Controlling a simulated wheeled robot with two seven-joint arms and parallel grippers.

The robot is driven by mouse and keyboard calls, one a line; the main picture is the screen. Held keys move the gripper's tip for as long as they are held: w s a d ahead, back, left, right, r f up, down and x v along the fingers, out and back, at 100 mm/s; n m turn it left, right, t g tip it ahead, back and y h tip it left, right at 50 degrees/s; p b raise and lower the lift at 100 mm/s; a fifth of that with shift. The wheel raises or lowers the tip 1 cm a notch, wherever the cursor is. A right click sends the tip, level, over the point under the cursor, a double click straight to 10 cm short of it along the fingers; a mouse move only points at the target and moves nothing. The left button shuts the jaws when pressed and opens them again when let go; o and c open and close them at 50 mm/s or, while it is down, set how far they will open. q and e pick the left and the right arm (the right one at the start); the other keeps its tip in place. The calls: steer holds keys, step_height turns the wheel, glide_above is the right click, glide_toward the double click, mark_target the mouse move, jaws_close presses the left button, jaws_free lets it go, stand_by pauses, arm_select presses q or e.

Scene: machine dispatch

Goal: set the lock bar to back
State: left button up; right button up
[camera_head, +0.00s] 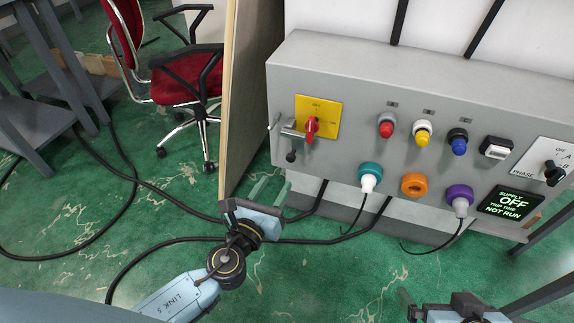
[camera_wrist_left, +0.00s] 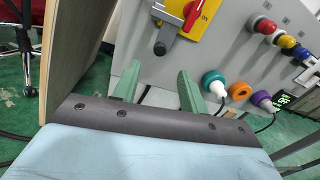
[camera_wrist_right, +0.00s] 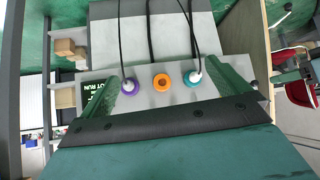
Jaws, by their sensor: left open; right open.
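The lock bar (camera_head: 293,133) is a grey metal bar at the left end of the grey control panel (camera_head: 350,72). It reaches over the lower left of the yellow switch plate (camera_head: 330,108), beside the red rotary handle (camera_head: 311,128). A black knob (camera_head: 291,156) hangs below it. In the left wrist view the lock bar (camera_wrist_left: 167,38) and its black knob (camera_wrist_left: 159,48) show just beyond the fingertips. My left gripper (camera_head: 270,190) is open and empty, below and in front of the knob, apart from it. My right gripper (camera_wrist_right: 172,82) is open and empty, low before the panel.
Red, yellow and blue buttons sit right of the switch. Below are teal (camera_head: 370,170), orange (camera_head: 414,184) and purple (camera_head: 460,195) sockets; teal and purple hold cabled plugs. The display (camera_head: 508,204) reads supply off. A wooden board (camera_head: 240,90) stands close left of the panel.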

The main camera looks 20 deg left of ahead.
mark_target(289, 160)
arm_select(q)
steer(key=w, duration=0.6)
steer(key=shift+w+d+b, duration=0.25)
steer(key=shift+d+b, duration=0.05)
steer(key=shift+d, duration=0.05)
steer(key=shift+w, duration=0.8)
arm_select(e)
steer(key=shift+w+a+r+t, duration=0.3)
steer(key=shift+w+r+t, duration=0.2)
steer(key=shift+w+r, duration=0.1)
steer(key=shift+w+a+r+t, duration=0.3)
steer(key=shift+w+r+t, duration=0.15)
steer(key=shift+w+t, duration=0.1)
arm_select(q)
jaws_close()
